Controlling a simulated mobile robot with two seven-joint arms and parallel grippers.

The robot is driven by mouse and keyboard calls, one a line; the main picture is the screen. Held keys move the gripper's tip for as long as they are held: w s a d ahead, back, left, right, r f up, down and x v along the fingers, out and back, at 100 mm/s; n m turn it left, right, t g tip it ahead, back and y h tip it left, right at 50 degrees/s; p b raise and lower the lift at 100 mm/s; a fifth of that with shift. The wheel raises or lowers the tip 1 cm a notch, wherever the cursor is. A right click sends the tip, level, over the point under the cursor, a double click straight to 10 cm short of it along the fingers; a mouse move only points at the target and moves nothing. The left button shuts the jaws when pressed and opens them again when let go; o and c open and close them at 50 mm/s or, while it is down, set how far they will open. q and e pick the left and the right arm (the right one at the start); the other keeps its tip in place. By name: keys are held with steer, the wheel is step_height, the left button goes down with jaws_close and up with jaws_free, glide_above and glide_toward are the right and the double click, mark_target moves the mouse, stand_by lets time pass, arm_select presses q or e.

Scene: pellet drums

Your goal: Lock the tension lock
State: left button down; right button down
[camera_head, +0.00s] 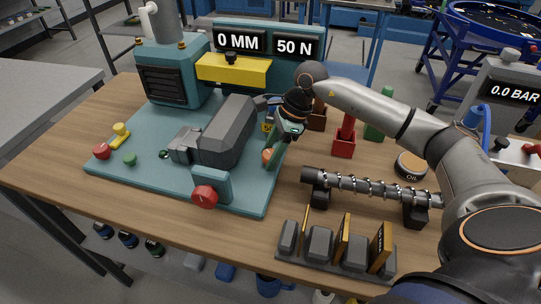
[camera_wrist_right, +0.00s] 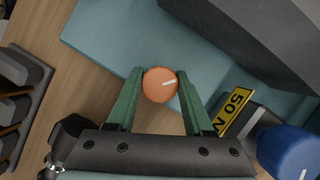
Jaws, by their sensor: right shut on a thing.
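A round orange knob (camera_head: 268,155) with a white line mark sits at the right part of the teal machine base (camera_head: 150,187). In the wrist view the orange knob (camera_wrist_right: 160,85) is between the two green fingertips of my right gripper (camera_wrist_right: 160,86), which is shut on it. In the head view my right gripper (camera_head: 277,149) reaches down to it from behind. No label on the orange knob is readable. A yellow "50 N" plate (camera_wrist_right: 235,112) and a blue knob (camera_wrist_right: 288,152) with a white mark are beside the gripper. My left gripper is not in view.
A grey housing (camera_head: 233,130) stands close left of the gripper. A red knob (camera_head: 205,195) is at the base's front. A screw shaft (camera_head: 365,187) on supports and a dark rack (camera_head: 320,246) lie right. Displays read "0 MM" (camera_head: 240,41) and "50 N" (camera_head: 298,47).

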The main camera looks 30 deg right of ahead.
steer(key=m+t+b, duration=0.1)
steer(key=m, duration=0.1)
steer(key=m+h, duration=0.1)
steer(key=m, duration=0.2)
steer(key=shift+f+m+t+b, duration=0.1)
steer(key=shift+m+t+b, duration=0.2)
steer(key=shift+t+b, duration=0.1)
steer(key=shift+m+t+h+b, duration=0.4)
steer(key=shift+m+h+b, duration=0.5)
steer(key=shift+m, duration=1.3)
steer(key=shift+c, duration=1.4)
jaws_free()
steer(key=shift+r, duration=0.2)
steer(key=v, duration=1.2)
steer(key=shift+r, duration=0.2)
